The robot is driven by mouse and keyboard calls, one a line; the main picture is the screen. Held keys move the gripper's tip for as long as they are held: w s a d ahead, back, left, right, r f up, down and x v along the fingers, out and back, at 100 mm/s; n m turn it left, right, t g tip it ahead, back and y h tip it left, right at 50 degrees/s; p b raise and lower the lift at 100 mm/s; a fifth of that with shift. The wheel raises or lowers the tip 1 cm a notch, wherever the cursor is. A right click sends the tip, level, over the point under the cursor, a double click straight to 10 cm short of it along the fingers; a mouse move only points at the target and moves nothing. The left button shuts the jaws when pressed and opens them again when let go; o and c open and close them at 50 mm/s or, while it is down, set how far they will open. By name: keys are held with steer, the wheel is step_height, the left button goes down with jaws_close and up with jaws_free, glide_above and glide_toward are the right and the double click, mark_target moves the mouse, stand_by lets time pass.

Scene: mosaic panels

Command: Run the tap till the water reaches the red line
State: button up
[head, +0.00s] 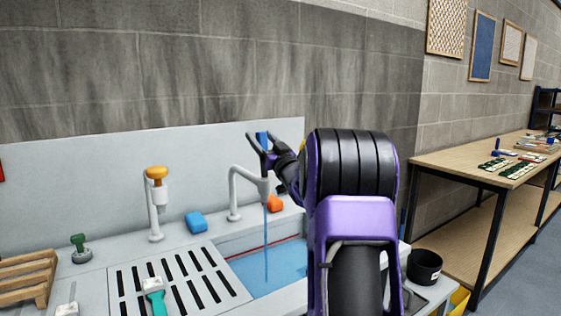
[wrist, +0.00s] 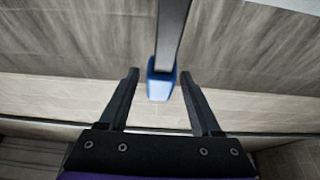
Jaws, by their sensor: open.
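The grey tap (head: 236,183) stands behind the basin, and a thin blue water stream (head: 266,235) runs from its spout. Blue water (head: 272,275) lies in the basin, its surface a little below the red line (head: 255,249) on the back wall. My gripper (head: 261,138) is at the top of the tap, with its open fingers on either side of the blue tap handle (head: 263,141). In the wrist view, the blue handle (wrist: 161,86) shows between the fingertips of my gripper (wrist: 159,74), with gaps on both sides. My arm hides the right part of the basin.
A slotted drainboard (head: 180,283) adjoins the basin at left. A dispenser with an orange top (head: 156,190), a blue sponge (head: 196,222) and an orange block (head: 275,203) stand along the back. A black pot (head: 424,267) and wooden workbench (head: 480,163) are at right.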

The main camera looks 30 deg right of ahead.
steer(key=v, duration=1.4)
steer(key=shift+s+b, duration=0.4)
stand_by(2.3)
